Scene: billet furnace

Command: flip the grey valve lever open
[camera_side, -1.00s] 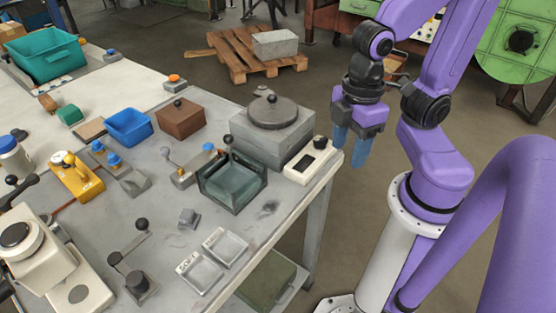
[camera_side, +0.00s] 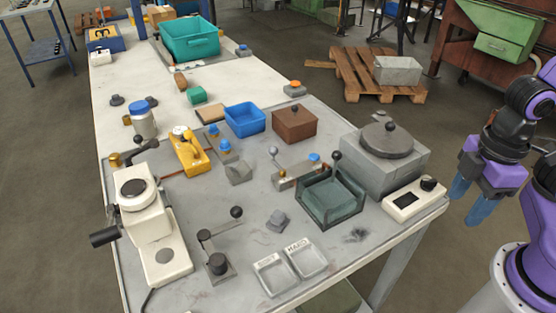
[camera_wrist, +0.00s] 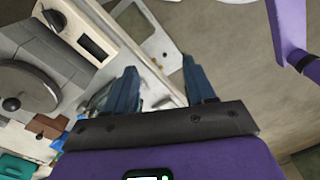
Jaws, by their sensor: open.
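A grey block (camera_side: 294,179) with a thin lever, its grey ball knob (camera_side: 274,152) raised at the left end, sits mid-bench in the side view, with a blue cap on it. A second grey lever assembly (camera_side: 218,262) with black knobs stands nearer the front. I cannot tell for sure which one is the valve. My gripper (camera_side: 463,205) is off the bench's right corner, fingers pointing down, well apart from both levers. In the wrist view my gripper (camera_wrist: 160,88) has its two blue fingers spread with nothing between them. Neither lever is clearly visible there.
A white panel with a black knob (camera_side: 403,203) is the nearest object to my gripper. Behind it is a grey furnace block (camera_side: 385,165) with a round lid. A glassy open box (camera_side: 330,202) stands close beside the grey block. Two labelled trays (camera_side: 291,267) lie at the front edge.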

